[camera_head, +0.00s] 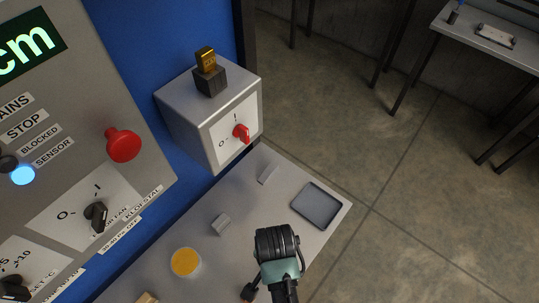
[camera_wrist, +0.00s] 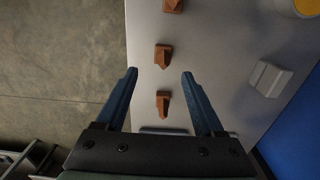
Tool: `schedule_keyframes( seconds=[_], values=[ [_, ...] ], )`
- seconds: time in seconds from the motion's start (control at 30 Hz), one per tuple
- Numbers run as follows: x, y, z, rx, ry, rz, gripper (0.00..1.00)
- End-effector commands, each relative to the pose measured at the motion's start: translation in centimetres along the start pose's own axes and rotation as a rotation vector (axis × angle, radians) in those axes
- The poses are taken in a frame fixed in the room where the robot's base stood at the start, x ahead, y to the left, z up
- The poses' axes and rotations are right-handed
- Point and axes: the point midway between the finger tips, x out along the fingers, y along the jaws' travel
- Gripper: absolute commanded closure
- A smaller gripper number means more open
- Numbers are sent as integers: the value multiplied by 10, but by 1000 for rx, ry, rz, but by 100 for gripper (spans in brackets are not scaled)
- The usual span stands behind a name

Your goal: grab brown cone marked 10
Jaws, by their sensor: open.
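Three small brown pieces lie in a row on the grey table in the wrist view: a near one (camera_wrist: 163,103), a middle one (camera_wrist: 163,56) and a far one (camera_wrist: 173,5) cut by the top edge. No number is readable on any, so I cannot tell which is marked 10. My gripper (camera_wrist: 160,74) is open and empty. The near piece appears between its fingers, the middle piece just past the tips. In the head view my arm covers part of the table, and I cannot make out the three pieces there.
The grey table (camera_head: 245,205) holds a shallow tray (camera_head: 318,205), two small grey blocks (camera_head: 221,223) (camera_head: 268,174) and a yellow-topped round object (camera_head: 185,262). A switch box (camera_head: 185,100) carrying a gold-topped block (camera_head: 207,62) stands behind, beside a control panel (camera_head: 75,130). Open floor lies right.

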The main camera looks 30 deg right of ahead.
Motion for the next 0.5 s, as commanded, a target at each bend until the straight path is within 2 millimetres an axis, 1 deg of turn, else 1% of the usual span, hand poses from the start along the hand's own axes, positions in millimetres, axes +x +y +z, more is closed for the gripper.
schedule_keyframes(
  seconds=[0.17,0.3,0.4,0.5],
  values=[
    [13,-2,4,-1,-2,2,30],
    [32,-4,9,-2,-1,2,30],
    [45,-4,8,-1,0,1,30],
    [52,-5,8,-1,1,0,30]
  ],
)
